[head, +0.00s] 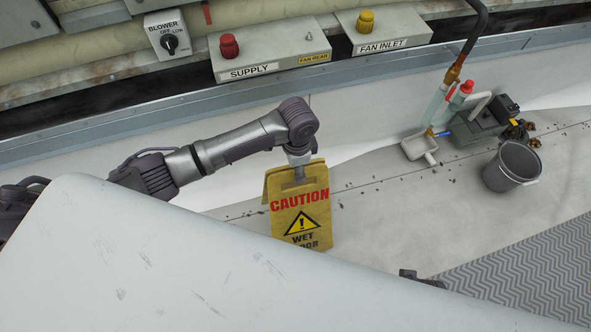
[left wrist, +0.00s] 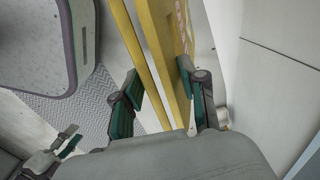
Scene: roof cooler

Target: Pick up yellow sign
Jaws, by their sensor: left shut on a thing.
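The yellow sign (head: 300,222) is a folding caution board with red and black lettering, upright in the middle of the head view. Its lower end is hidden behind a large pale panel. My left gripper (head: 299,174) comes down on the top of the sign from above. In the left wrist view, the fingers of my left gripper (left wrist: 160,78) lie on either side of the yellow sign (left wrist: 158,45), shut on its two leaves. Part of what looks like my right gripper (left wrist: 68,142) shows at the lower left there; its opening is unclear.
The pale panel (head: 180,270) fills the lower left foreground. A grey bucket (head: 512,165), a pump-like box (head: 478,125) and a small tray (head: 420,147) stand at the right. Control boxes (head: 270,50) line the back ledge. Bare floor with debris lies right of the sign.

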